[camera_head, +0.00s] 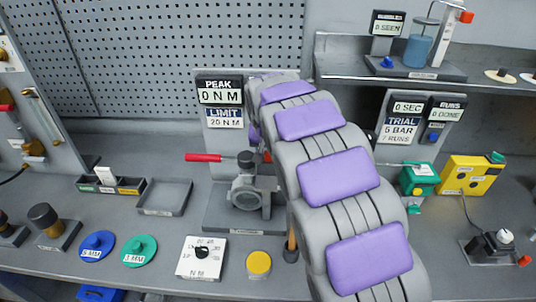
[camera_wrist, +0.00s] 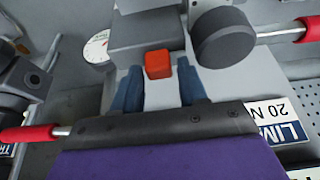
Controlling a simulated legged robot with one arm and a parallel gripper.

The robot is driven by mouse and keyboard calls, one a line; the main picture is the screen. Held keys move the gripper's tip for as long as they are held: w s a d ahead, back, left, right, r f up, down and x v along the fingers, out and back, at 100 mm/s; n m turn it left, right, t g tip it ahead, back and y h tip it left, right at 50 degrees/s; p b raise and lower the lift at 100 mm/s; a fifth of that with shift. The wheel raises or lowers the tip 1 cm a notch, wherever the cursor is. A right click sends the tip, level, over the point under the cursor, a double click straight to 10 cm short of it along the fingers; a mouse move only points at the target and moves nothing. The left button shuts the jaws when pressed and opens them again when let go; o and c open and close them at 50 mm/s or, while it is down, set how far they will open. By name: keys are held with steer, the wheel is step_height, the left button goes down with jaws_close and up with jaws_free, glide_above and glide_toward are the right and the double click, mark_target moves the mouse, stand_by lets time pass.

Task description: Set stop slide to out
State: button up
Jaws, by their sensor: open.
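In the wrist view a small orange-red block (camera_wrist: 159,64) sits against a grey housing (camera_wrist: 145,30). It may be the stop slide, but no label on it is readable. My gripper (camera_wrist: 158,78) is open, with its blue-grey fingers on the left and right of the block. A gap shows on each side, and I cannot tell whether either finger touches it. In the head view my purple and grey arm reaches back over the bench and hides the gripper and the block. The valve (camera_head: 250,190) with a red lever (camera_head: 203,157) stands left of the arm.
A dark round cylinder (camera_wrist: 224,37) stands close right of the fingers. A red-handled rod (camera_wrist: 308,28) is at the upper right. The PEAK/LIMIT sign (camera_head: 220,100) is behind the valve. An empty tray (camera_head: 164,197) and colored discs lie at the left.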

steer(key=shift+w+f, duration=0.25)
steer(key=shift+f, duration=0.35)
steer(key=shift+c, duration=0.4)
jaws_close()
